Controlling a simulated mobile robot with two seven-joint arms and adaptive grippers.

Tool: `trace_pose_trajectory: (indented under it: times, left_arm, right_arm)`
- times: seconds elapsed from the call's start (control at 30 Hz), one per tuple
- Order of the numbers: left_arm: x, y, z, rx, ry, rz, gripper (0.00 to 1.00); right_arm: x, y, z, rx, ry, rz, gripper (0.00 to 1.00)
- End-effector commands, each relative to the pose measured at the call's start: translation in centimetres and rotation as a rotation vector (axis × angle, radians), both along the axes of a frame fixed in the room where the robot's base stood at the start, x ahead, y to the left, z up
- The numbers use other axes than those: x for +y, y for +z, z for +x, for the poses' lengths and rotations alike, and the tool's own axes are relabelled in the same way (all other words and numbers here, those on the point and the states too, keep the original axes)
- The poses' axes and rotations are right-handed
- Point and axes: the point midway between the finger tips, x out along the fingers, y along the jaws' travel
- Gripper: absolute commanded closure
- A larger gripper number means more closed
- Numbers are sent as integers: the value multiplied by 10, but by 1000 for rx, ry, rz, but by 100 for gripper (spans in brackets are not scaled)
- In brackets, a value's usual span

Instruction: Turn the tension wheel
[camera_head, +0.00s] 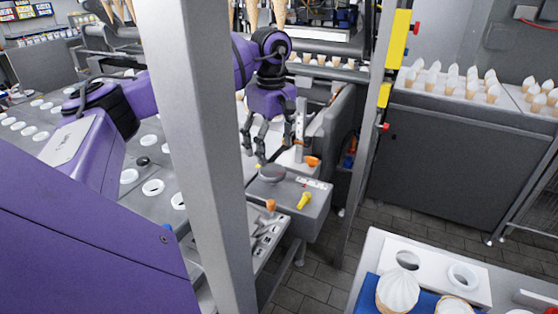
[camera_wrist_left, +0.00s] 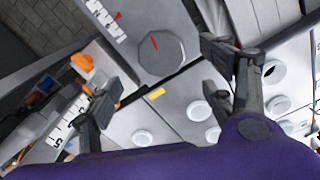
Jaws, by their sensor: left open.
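The tension wheel (camera_head: 272,173) is a dark grey round knob on top of a grey machine box. In the left wrist view the wheel (camera_wrist_left: 161,56) shows a faceted rim and a red pointer mark, with lettering beside it. My left gripper (camera_head: 275,144) hangs above and slightly behind the wheel, fingers pointing down. In the left wrist view my gripper (camera_wrist_left: 163,75) is open, with its fingers spread on either side of the view and the wheel beyond the gap. It appears apart from the wheel and empty. My right gripper is not in view.
A grey post (camera_head: 200,150) crosses the head view in front of my left arm. A yellow knob (camera_head: 304,200) and an orange knob (camera_head: 312,161) are near the wheel. A conveyor plate with round holes (camera_head: 145,140) lies left. A white table (camera_head: 385,250) with cones is at lower right.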

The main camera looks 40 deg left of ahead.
Motion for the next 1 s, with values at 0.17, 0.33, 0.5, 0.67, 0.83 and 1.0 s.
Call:
trace_pose_trajectory:
  times: [0.17,0.33,0.5,0.67,0.83,1.0]
  left_arm:
    - [-1,-30,-1,1,-1,-2,26]
    - [-1,-52,0,0,-1,-2,26]
    - [0,-61,0,-2,-1,-1,26]
    - [0,-62,0,-2,-1,-1,26]
    - [0,-62,0,-1,-1,-1,39]
    - [0,-62,0,-2,-1,-1,61]
  right_arm:
    - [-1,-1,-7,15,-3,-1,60]
    - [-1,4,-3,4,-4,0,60]
    - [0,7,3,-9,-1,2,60]
    - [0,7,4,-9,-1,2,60]
    - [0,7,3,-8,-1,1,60]
    - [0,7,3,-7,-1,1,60]
